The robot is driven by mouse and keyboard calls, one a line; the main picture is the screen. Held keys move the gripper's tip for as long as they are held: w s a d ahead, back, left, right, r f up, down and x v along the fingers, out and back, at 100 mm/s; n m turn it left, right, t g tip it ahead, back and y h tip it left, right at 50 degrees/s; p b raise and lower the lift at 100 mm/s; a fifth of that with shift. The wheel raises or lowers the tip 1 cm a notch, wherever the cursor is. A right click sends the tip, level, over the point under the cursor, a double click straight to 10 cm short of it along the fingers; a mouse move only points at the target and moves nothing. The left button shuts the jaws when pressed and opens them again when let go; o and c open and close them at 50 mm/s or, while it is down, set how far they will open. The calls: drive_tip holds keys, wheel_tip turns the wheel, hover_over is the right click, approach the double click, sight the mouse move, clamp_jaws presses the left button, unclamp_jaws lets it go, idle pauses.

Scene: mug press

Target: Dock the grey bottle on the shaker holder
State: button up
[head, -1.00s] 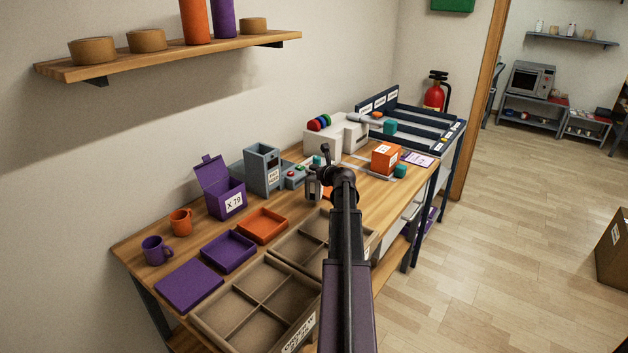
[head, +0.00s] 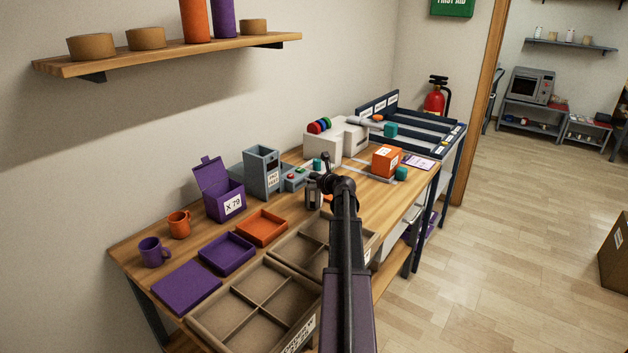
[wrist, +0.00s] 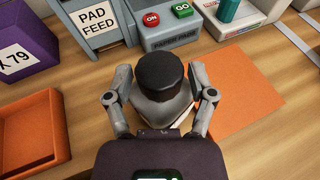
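The grey bottle (wrist: 160,105) with its black cap (wrist: 160,72) stands between the two fingers of my gripper (wrist: 162,85) in the wrist view. The fingers press along its two sides, and my gripper appears shut on it. In the head view the bottle (head: 313,192) shows small, just left of my gripper (head: 322,186), above the worktop behind the divided trays. Its base is hidden in the wrist view. I cannot make out for certain which thing is the shaker holder.
The pad press box (wrist: 167,28) with red and green buttons is just beyond the bottle. An orange mat (wrist: 250,85) lies to its right, an orange tray (wrist: 28,130) to its left. A purple X 79 box (head: 224,190) and divided trays (head: 262,310) crowd the worktop.

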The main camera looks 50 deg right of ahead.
drive_tip(key=shift+r, duration=0.1)
idle(0.4)
drive_tip(key=shift+s+r, duration=0.1)
drive_tip(key=p+v, duration=0.3)
drive_tip(key=v, duration=0.9)
drive_tip(key=shift+p, duration=0.4)
